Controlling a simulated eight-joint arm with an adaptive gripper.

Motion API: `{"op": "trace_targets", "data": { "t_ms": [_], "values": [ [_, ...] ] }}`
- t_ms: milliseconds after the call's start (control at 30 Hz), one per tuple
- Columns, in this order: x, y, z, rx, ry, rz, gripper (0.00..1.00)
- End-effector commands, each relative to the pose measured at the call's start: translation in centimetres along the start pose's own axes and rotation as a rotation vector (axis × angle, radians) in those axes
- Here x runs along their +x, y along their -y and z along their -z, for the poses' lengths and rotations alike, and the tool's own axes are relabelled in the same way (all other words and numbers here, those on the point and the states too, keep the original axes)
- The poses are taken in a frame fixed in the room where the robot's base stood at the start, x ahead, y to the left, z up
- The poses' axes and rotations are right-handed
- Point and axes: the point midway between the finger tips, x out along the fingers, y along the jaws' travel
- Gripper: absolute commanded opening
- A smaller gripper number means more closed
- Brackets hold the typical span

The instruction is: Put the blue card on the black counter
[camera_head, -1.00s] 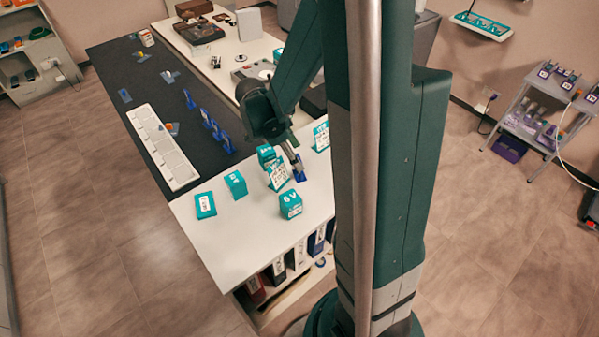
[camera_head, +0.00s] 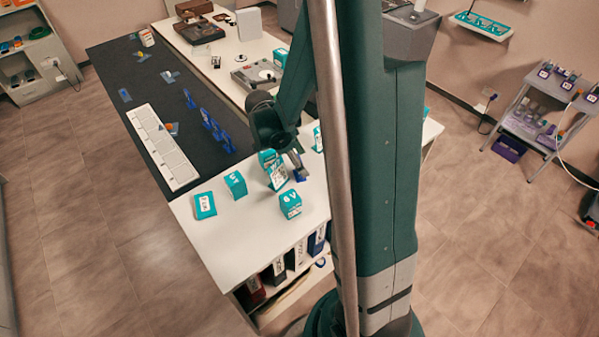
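The black counter (camera_head: 150,92) is the long dark surface at upper left. My gripper (camera_head: 299,170) points down over the white counter, just right of a white-and-teal card stand (camera_head: 275,170). A small blue piece (camera_head: 301,177), perhaps the blue card, shows at my fingertips. The fingers are too small to tell whether they are shut on it or only beside it. Several blue upright pieces (camera_head: 206,119) stand in a row along the right side of the black counter.
Teal boxes (camera_head: 290,204), (camera_head: 236,185) and a flat teal box (camera_head: 205,206) sit on the white counter (camera_head: 245,235). A long white tray (camera_head: 160,148) lies along the black counter's left edge. The black counter has bare room around its middle. Binders fill the shelf below.

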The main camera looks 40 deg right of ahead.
Motion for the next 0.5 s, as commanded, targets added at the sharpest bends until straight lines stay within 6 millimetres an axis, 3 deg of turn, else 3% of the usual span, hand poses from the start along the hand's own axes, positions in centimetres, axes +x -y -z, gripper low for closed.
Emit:
{"op": "trace_targets", "data": {
  "t_ms": [200, 500],
  "values": [
    [-0.01, 0.00, 0.00, 0.000, 0.000, 0.000, 0.55],
    [-0.02, 0.00, 0.00, 0.000, 0.000, 0.000, 0.15]
  ]
}}
